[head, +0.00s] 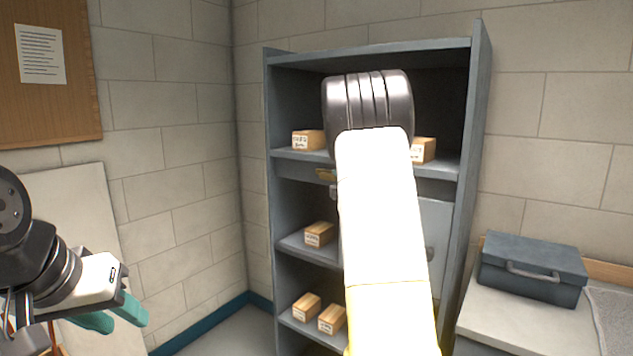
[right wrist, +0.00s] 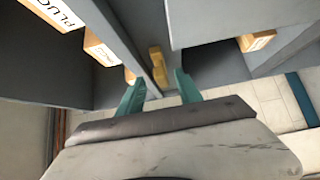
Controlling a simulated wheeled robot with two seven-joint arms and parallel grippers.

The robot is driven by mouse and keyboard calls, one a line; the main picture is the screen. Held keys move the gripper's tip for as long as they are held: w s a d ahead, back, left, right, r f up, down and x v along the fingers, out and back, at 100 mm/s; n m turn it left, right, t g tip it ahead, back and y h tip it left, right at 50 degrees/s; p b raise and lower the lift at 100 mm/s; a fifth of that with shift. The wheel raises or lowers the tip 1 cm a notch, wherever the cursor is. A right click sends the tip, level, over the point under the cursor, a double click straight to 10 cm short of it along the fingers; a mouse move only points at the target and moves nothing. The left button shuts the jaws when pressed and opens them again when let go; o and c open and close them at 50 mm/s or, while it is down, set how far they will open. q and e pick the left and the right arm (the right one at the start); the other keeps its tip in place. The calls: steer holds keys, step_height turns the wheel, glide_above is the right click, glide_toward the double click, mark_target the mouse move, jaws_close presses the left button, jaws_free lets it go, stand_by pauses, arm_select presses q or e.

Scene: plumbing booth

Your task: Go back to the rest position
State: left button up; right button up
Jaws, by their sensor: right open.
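My right arm rises through the middle of the head view, in front of the shelf cabinet (head: 480,120); its gripper is hidden there. In the right wrist view my right gripper (right wrist: 158,90) is open, its two teal fingers apart. A small yellow piece (right wrist: 158,68) on the grey cabinet shows just beyond and between the fingertips; I cannot tell whether they touch it. My left gripper (head: 120,317) is at the lower left of the head view, its teal fingers apart and nothing seen between them.
Labelled boxes (head: 308,140) stand on several cabinet shelves; some also show in the right wrist view (right wrist: 103,48). A blue-grey toolbox (head: 532,268) sits on the counter (head: 525,325) at the right. A board leans on the left wall. The floor left of the cabinet is clear.

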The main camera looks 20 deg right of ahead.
stand_by(0.3)
steer(key=s+a+f+m+g+y, duration=0.1)
steer(key=s+a+m+g, duration=0.3)
steer(key=s, duration=1)
steer(key=s+a+f+m+g+y, duration=0.2)
steer(key=s+a+m+g, duration=0.2)
steer(key=s+a, duration=0.5)
steer(key=s+a+f+m+g+y, duration=0.1)
steer(key=s+a+m+g, duration=0.2)
steer(key=s, duration=1.6)
steer(key=a+m, duration=0.4)
steer(key=shift+s+a+f+m+g, duration=0.2)
steer(key=shift+s+f+m+g, duration=0.1)
steer(key=shift+m+g, duration=0.1)
